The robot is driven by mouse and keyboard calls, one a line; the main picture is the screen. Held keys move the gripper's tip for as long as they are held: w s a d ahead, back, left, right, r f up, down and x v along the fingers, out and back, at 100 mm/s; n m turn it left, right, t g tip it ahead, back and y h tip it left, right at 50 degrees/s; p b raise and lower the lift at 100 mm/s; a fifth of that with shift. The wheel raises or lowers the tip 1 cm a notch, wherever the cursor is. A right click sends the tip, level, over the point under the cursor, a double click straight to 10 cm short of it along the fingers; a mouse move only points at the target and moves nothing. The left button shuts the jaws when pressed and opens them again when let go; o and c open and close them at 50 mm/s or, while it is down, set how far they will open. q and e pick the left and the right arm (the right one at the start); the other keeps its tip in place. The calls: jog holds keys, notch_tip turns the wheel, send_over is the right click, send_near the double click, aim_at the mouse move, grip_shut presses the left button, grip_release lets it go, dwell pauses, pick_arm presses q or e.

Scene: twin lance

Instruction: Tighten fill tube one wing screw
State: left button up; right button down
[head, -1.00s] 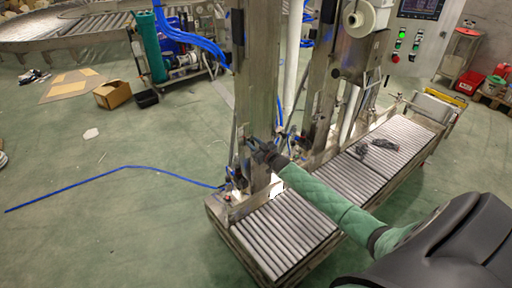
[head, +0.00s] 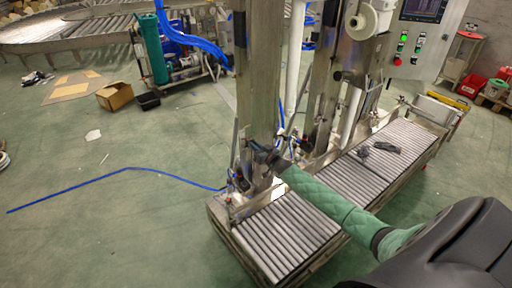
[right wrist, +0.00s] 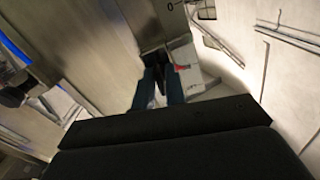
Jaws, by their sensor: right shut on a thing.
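My right gripper (head: 262,154) is at the near metal column (head: 257,75) of the filling machine, its arm reaching in from the lower right. In the right wrist view its two dark fingers (right wrist: 158,88) reach a metal bracket (right wrist: 152,22) and are shut on a small part there, at the place of the wing screw. The screw itself is hidden between the fingers and too small to make out. My left gripper is in neither view.
A control panel (head: 412,52) stands at the upper right. A blue hose (head: 125,168) lies on the open green floor at left.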

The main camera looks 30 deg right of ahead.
jog(key=shift+r, duration=0.1)
jog(key=m+b, duration=0.1)
jog(key=m, duration=0.2)
jog(key=shift+m, duration=0.4)
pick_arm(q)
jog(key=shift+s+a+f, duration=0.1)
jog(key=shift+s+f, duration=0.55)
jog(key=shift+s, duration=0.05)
pick_arm(e)
jog(key=shift+m, duration=0.4)
jog(key=m+b, duration=0.1)
jog(key=m, duration=0.1)
jog(key=shift+m, duration=0.3)
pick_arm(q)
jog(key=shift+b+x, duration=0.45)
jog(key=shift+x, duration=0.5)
pick_arm(e)
jog(key=shift+m, duration=0.9)
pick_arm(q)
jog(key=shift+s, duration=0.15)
